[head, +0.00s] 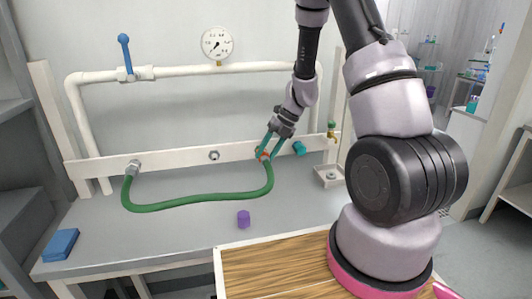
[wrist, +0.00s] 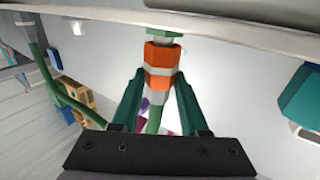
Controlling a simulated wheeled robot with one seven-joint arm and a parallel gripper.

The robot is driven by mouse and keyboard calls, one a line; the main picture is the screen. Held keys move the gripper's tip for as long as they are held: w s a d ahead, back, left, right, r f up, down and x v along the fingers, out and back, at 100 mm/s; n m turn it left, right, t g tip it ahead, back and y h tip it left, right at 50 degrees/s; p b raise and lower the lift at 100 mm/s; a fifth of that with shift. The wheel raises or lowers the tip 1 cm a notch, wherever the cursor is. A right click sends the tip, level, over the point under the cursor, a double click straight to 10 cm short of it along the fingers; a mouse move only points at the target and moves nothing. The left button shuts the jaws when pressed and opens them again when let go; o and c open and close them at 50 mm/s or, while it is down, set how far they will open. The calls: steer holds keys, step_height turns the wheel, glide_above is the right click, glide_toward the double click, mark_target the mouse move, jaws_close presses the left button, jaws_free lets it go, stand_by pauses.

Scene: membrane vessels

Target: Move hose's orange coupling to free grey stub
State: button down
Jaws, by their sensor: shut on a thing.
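My gripper (head: 268,146) is shut on the hose's orange coupling (head: 262,154), at the right part of the white rail. In the wrist view the teal fingers (wrist: 160,88) close from both sides at the lower part of the orange coupling (wrist: 159,62). A light ring and a green piece show at the coupling's far end, close against the rail. I cannot tell whether it is still seated there. The green hose (head: 200,199) sags along the bench to a grey fitting (head: 133,168) at the left. The free grey stub (head: 214,155) is mid-rail, left of my gripper.
A teal cap (head: 299,148) sits on the rail just right of my gripper; it also shows in the wrist view (wrist: 301,97). A purple cylinder (head: 243,218) and blue block (head: 61,245) lie on the bench. A gauge (head: 217,43) and blue-handled valve (head: 126,56) are above.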

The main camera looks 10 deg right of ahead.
steer(key=shift+s, duration=2.3)
steer(key=shift+a, duration=0.1)
